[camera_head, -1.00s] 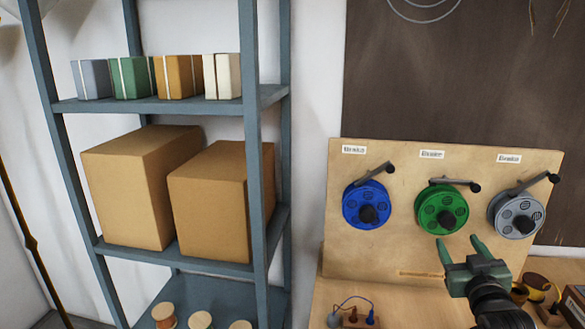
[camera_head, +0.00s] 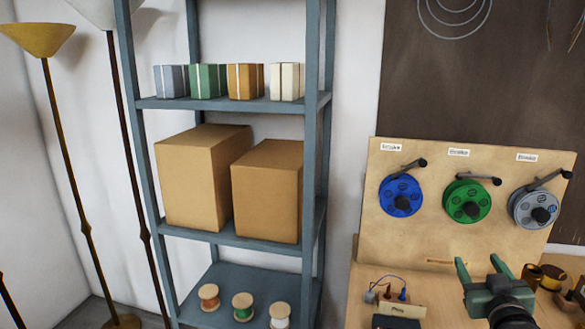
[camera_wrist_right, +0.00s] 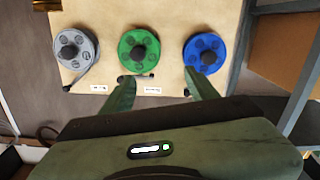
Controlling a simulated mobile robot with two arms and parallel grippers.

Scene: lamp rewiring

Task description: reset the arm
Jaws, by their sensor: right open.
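My right gripper (camera_head: 479,261) is open and empty. In the head view it stands in front of the lower edge of a wooden board (camera_head: 410,239), below the green reel (camera_head: 467,201) and clear of it. The board also holds a blue reel (camera_head: 401,195) and a grey reel (camera_head: 534,206), each with a small crank and a label above. In the right wrist view the scene appears upside down. There the open fingers (camera_wrist_right: 158,78) point toward the board, with the green reel (camera_wrist_right: 139,50) ahead and the blue reel (camera_wrist_right: 205,53) to the right. My left gripper is not in view.
A metal shelf (camera_head: 316,150) holds cardboard boxes (camera_head: 205,180), small coloured boxes and spools (camera_head: 209,297). Floor lamps (camera_head: 38,38) stand at the left. The workbench (camera_head: 365,280) carries a small wired block (camera_head: 400,309) left of the gripper and brown round items (camera_head: 551,277) right of it.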

